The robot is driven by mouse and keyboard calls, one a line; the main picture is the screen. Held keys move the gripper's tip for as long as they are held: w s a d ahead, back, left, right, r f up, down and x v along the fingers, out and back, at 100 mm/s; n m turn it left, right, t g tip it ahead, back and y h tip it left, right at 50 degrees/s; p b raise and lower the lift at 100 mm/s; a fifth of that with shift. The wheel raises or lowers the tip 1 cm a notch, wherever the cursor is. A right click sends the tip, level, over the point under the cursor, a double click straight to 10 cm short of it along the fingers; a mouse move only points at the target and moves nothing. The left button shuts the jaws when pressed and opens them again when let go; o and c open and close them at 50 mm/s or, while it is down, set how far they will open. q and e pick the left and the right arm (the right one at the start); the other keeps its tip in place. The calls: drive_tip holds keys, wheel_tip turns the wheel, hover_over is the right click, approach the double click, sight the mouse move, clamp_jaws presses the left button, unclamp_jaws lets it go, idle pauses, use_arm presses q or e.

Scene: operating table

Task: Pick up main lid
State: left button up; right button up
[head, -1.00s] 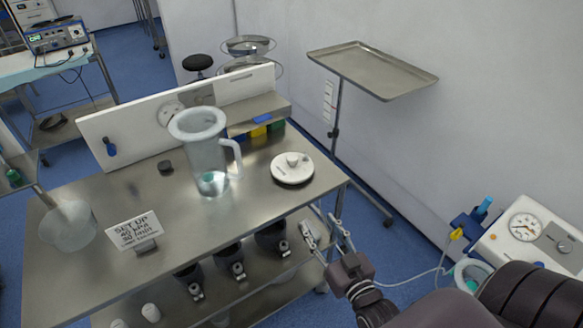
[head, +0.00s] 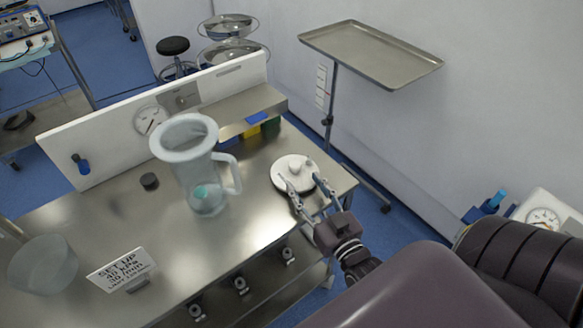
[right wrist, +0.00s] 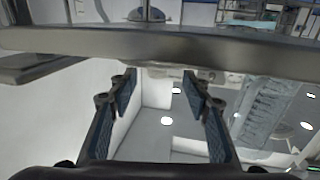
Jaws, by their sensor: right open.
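The main lid (head: 291,162) is a round white disc with a small knob on top. In the head view it lies flat near the right end of the steel table (head: 110,225). My right gripper (head: 298,172) is open. In that view its two fingertips overlap the lid's near side, one on each side of the knob; I cannot tell whether they touch it. In the right wrist view the gripper (right wrist: 160,80) shows two spread fingers with nothing clearly between them. I cannot make out the lid in that view. My left gripper is not in view.
A clear jug (head: 203,175) with a handle stands left of the lid. A white panel (head: 110,130) and a raised shelf (head: 255,106) line the table's back. A sign (head: 122,268) and a clear bowl (head: 43,263) are at left. A tray stand (head: 370,52) stands behind.

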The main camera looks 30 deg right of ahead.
sight(298, 171)
drive_tip(key=shift+w+d+r, duration=0.1)
drive_tip(key=shift+w+r, duration=0.05)
drive_tip(key=shift+w, duration=0.95)
drive_tip(key=w, duration=0.2)
drive_tip(key=w+d+p, duration=0.1)
drive_tip(key=w, duration=0.1)
drive_tip(key=shift+p, duration=0.3)
drive_tip(key=shift+w, duration=0.45)
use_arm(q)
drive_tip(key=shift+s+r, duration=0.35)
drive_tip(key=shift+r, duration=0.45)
use_arm(e)
clamp_jaws()
